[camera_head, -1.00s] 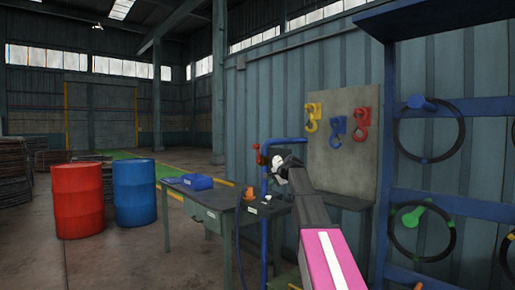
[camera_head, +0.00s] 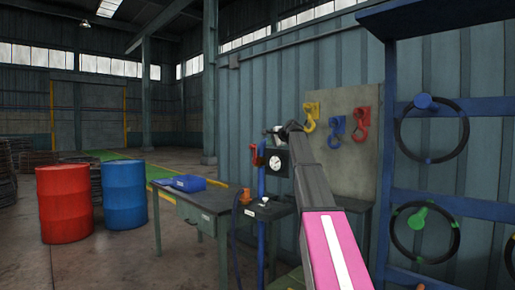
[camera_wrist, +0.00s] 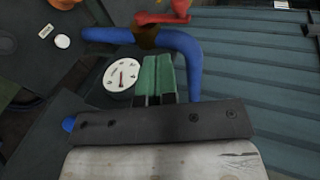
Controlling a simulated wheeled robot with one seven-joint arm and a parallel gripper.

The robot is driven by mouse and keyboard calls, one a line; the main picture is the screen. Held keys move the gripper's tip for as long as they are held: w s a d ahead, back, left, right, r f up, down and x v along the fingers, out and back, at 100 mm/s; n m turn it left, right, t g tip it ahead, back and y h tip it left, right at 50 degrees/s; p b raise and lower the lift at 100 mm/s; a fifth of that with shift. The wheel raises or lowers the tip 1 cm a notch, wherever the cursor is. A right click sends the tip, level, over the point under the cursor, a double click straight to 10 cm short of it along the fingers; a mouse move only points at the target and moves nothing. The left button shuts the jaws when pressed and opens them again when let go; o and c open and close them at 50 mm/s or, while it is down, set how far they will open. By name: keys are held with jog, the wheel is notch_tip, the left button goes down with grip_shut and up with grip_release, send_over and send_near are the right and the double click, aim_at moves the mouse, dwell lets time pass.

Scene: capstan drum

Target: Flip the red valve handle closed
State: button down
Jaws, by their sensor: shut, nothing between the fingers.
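The red valve handle (camera_head: 253,151) stands on a brown valve body on the blue pipe (camera_head: 261,185), beside the small table. My gripper (camera_head: 271,130) is shut and empty, above and to the right of the handle in the head view. In the wrist view its green fingertips (camera_wrist: 158,60) point toward the pipe just below the valve; I cannot tell whether they touch it.
A round white gauge (camera_wrist: 122,75) sits left of my fingers. A table (camera_head: 205,201) with a blue tray (camera_head: 187,183) stands left of the pipe. Hooks hang on a panel (camera_head: 343,170), and a blue rack (camera_head: 465,206) with wheels is at the right. Floor is clear between barrels and table.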

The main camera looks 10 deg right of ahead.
send_near(252, 148)
notch_tip(252, 148, down, 4)
jog(key=w+a, duration=0.1)
jog(key=w, duration=0.2)
jog(key=w+a, duration=0.1)
jog(key=w+a+r, duration=0.1)
jog(key=shift+w, duration=0.3)
jog(key=shift+w+a, duration=0.1)
